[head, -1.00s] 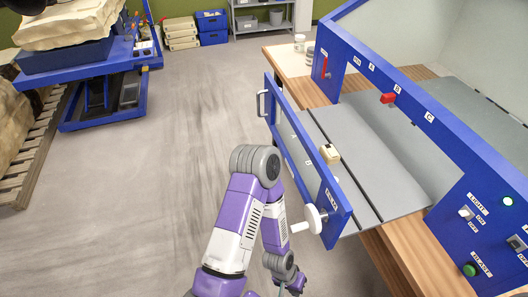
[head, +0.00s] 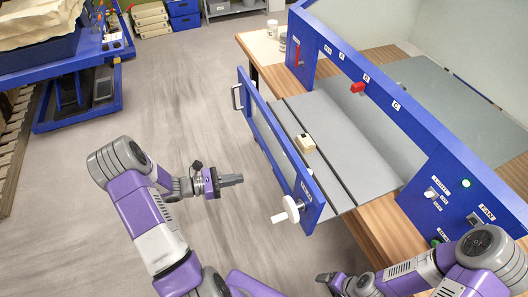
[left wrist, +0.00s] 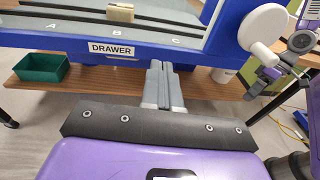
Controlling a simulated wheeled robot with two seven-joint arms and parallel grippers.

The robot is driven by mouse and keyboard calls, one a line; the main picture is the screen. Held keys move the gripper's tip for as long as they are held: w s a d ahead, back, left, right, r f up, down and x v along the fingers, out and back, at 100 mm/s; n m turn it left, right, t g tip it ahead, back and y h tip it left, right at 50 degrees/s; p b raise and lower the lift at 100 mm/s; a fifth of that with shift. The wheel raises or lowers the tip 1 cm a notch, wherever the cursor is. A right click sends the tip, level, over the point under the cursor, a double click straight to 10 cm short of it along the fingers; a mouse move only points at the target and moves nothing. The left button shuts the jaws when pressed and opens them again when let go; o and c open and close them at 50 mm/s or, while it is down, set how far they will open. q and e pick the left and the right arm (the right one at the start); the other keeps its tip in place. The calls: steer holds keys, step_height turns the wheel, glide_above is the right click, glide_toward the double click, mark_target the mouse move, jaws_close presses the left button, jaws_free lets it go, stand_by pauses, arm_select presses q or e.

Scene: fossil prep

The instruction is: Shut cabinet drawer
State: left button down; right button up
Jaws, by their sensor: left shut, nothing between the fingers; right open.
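The cabinet drawer (head: 283,148) is pulled out, its long blue front standing off from the blue cabinet (head: 390,110). Its front carries a bar handle (head: 236,97) at the far end and a white hand wheel (head: 291,209) at the near end. A beige block (head: 305,143) sits on its grey slotted tray. My left gripper (head: 232,180) is shut and empty, left of the drawer front with a gap. In the left wrist view, its fingers (left wrist: 165,85) point at the front's lower edge, below the DRAWER label (left wrist: 112,49). My right gripper (head: 326,278) is open and empty, low near the bench.
A wooden shelf (left wrist: 110,83) with a green bin (left wrist: 41,68) lies below the drawer. A blue lift cart (head: 85,95) stands at the far left. Two jars (head: 272,29) stand at the bench's far end. The floor left of the drawer is clear.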

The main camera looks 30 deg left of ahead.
arm_select(q)
steer(key=a+r+n+t, duration=0.1)
steer(key=a+r+t, duration=0.1)
steer(key=a+r, duration=0.15)
steer(key=p, duration=0.1)
glide_toward(273, 153)
steer(key=shift+y, duration=0.3)
steer(key=x, duration=0.6)
steer(key=shift+w+d+r, duration=0.1)
steer(key=shift+w+d, duration=0.2)
